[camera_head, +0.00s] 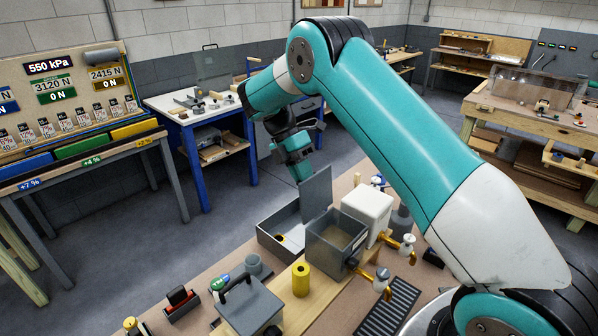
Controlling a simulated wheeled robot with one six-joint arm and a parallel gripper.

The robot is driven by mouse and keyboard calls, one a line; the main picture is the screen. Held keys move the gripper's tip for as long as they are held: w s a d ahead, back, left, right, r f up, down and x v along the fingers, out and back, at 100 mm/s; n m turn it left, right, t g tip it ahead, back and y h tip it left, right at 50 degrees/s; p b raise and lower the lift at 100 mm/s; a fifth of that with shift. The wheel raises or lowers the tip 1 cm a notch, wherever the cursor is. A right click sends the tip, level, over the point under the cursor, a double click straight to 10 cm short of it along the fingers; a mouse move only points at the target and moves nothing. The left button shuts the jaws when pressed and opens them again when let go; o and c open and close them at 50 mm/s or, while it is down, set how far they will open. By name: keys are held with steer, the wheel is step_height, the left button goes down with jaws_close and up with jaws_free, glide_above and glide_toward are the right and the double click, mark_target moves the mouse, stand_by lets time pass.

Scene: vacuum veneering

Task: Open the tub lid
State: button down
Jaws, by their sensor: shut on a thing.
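The grey tub (337,243) stands open on the bench, with tan contents showing inside. Its flat grey lid (316,194) stands nearly upright at the tub's far left edge. My gripper (301,175) is at the far side of the lid, near its upper left edge, and is shut on it. The lid hides the fingertips and the exact place of the grip.
A grey open box (268,238) is behind the tub's left side. A white container (368,208) with a brass tap is close on the right. A yellow cylinder (301,279) and a lidded grey box with black handle (249,306) stand in front.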

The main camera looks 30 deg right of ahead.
steer(key=shift+s+f+g, duration=0.15)
steer(key=shift+f+g, duration=0.15)
steer(key=shift+f, duration=0.1)
steer(key=c, duration=1.2)
jaws_free()
steer(key=shift+d, duration=0.1)
steer(key=shift+r, duration=0.25)
